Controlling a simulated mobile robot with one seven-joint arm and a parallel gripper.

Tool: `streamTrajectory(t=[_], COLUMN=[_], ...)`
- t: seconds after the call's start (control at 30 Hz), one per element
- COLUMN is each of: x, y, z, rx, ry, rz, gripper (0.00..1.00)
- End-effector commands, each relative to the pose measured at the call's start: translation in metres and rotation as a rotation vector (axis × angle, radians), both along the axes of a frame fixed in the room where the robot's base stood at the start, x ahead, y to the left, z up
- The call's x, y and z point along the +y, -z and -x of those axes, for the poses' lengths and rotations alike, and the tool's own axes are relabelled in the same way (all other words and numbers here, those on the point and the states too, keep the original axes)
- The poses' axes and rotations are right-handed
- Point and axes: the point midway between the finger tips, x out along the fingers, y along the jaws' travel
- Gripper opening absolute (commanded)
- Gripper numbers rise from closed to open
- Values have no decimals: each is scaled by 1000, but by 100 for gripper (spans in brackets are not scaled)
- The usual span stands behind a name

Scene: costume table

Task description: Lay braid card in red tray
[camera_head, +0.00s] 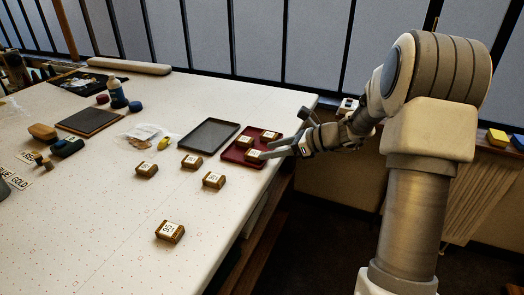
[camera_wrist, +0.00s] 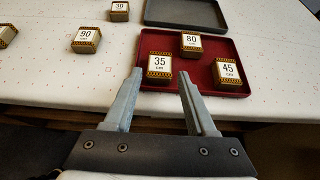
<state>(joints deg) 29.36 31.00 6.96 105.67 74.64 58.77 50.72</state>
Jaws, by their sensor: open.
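The braid cards are small dark, gold-patterned blocks with white number labels. The red tray (camera_head: 230,157) lies at the table's right edge and also shows in the wrist view (camera_wrist: 213,107). Three cards sit in it: 35 (camera_wrist: 159,65), 80 (camera_wrist: 191,44) and 45 (camera_wrist: 228,72). My gripper (camera_wrist: 160,76) is open and empty at the tray's near edge. The 35 card stands just beyond and between the fingertips, with no visible grip on it. In the head view my gripper (camera_head: 269,151) reaches in from the right.
Outside the tray, card 90 (camera_wrist: 86,39), card 30 (camera_wrist: 119,11) and others, including a front one (camera_head: 169,232), stand on the white table. An empty dark tray (camera_head: 208,135) lies beside the red one. A bottle (camera_head: 117,93) and other items fill the far left. The front table area is mostly clear.

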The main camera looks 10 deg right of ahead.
Motion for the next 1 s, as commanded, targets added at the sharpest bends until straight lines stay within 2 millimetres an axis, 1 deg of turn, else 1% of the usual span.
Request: streamTrajectory(t=[0.03,0.2,0.4,0.6,0.93,1.0], x=[-10,-35,-52,-56,-55,-54], y=[-8,-25,-35,-38,-38,-41], z=[6,24,38,41,41,42], rx=[-1,-1,0,0,0,-6], ry=[4,3,1,-1,-1,-10], rz=[2,2,1,0,1,13], gripper=[56,56,56,56,56,56])
